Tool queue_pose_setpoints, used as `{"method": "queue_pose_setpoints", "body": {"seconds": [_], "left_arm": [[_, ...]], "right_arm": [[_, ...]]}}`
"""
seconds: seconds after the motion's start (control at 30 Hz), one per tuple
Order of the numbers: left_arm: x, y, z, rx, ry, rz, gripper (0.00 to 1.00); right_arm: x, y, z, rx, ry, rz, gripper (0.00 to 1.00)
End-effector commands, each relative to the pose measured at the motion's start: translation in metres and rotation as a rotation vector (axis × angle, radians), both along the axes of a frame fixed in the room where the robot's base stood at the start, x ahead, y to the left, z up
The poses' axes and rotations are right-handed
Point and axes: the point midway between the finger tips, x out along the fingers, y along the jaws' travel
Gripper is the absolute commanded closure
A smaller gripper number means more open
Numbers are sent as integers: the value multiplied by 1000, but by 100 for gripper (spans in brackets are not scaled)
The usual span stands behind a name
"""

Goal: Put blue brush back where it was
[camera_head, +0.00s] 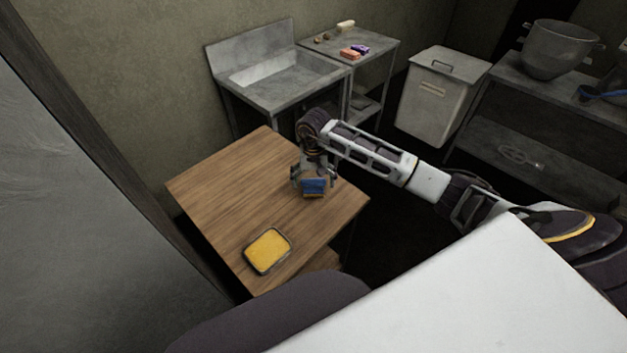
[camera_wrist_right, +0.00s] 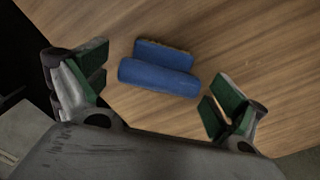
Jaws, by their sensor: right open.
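The blue brush (camera_head: 314,187) is on the wooden table (camera_head: 225,185), near its right edge. In the right wrist view the blue brush (camera_wrist_right: 158,76) lies between and just beyond my open fingers, with bare wood around it. My right gripper (camera_head: 314,182) is over the brush, pointing down, with its fingers spread on either side. In the wrist view the right gripper (camera_wrist_right: 155,90) shows green pads on both fingers, and neither touches the brush. My left gripper is not in view.
A tray with yellow contents (camera_head: 268,250) is at the table's near corner. Behind are a metal sink (camera_head: 285,75), a side table with small items (camera_head: 385,48), a white bin (camera_head: 440,95) and a shelf with a large bowl (camera_head: 558,50). The table's left half is clear.

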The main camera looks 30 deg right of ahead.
Motion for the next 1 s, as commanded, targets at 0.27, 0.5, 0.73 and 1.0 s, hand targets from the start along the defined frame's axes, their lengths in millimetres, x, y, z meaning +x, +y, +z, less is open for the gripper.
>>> {"method": "queue_pose_setpoints", "body": {"seconds": [0.27,0.5,0.73,1.0], "left_arm": [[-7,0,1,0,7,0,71],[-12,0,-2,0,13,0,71],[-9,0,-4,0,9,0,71],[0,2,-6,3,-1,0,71]], "right_arm": [[1,0,17,-1,-4,0,4],[1,0,50,-1,-4,0,4],[1,0,80,0,-3,0,4],[1,0,110,0,-1,0,4]]}}
